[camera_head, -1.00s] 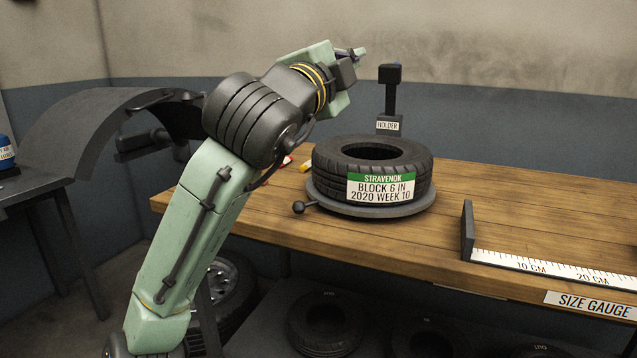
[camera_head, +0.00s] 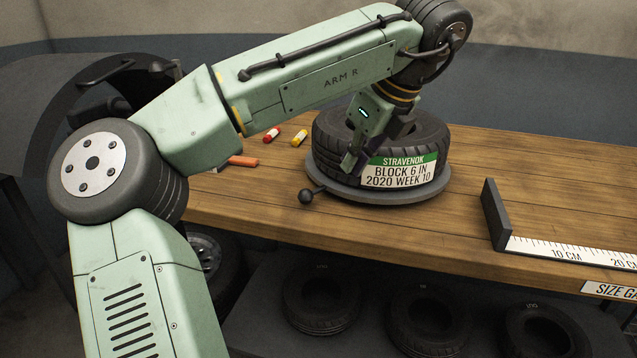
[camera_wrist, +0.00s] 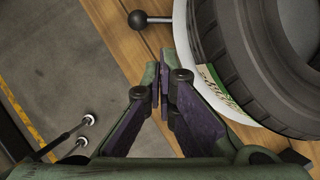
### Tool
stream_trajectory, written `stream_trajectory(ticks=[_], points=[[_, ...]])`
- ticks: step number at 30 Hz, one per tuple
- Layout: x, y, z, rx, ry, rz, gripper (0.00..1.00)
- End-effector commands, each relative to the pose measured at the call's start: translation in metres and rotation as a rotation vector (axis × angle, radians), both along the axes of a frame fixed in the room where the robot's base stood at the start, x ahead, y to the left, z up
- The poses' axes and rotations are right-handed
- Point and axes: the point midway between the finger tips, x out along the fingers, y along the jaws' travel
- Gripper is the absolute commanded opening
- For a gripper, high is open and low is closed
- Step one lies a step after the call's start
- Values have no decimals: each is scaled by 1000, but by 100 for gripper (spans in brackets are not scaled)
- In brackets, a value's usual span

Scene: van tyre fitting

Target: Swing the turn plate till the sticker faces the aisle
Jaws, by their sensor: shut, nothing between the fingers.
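The turn plate (camera_head: 345,187) is a grey disc on the wooden bench, with a black ball-ended handle (camera_head: 306,196) sticking out at its front left. A black tyre (camera_head: 325,135) lies flat on it. The green and white sticker (camera_head: 399,171) is on the tyre's front side, slightly right of centre. My gripper (camera_head: 352,163) points down at the tyre's near left side, shut and empty. In the wrist view my closed fingertips (camera_wrist: 163,78) are beside the plate's rim (camera_wrist: 205,70), with the ball handle (camera_wrist: 137,19) ahead. I cannot tell whether they touch the rim.
Red (camera_head: 272,134) and yellow (camera_head: 300,137) crayon-like sticks lie left of the tyre. A size gauge (camera_head: 494,214) stands at the right. Bench room between plate and gauge is clear. Spare tyres (camera_head: 320,300) lie below the bench. Floor shows left in the wrist view.

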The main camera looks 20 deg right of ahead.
Motion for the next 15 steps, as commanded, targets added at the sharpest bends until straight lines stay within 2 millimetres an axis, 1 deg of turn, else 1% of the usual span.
stream_trajectory(ticks=[2, 5, 15], points=[[1, 1, -2, 2, 1, 0, 0], [5, 2, -11, 2, 3, 0, 0], [28, 14, -63, 2, 1, 1, 0]])
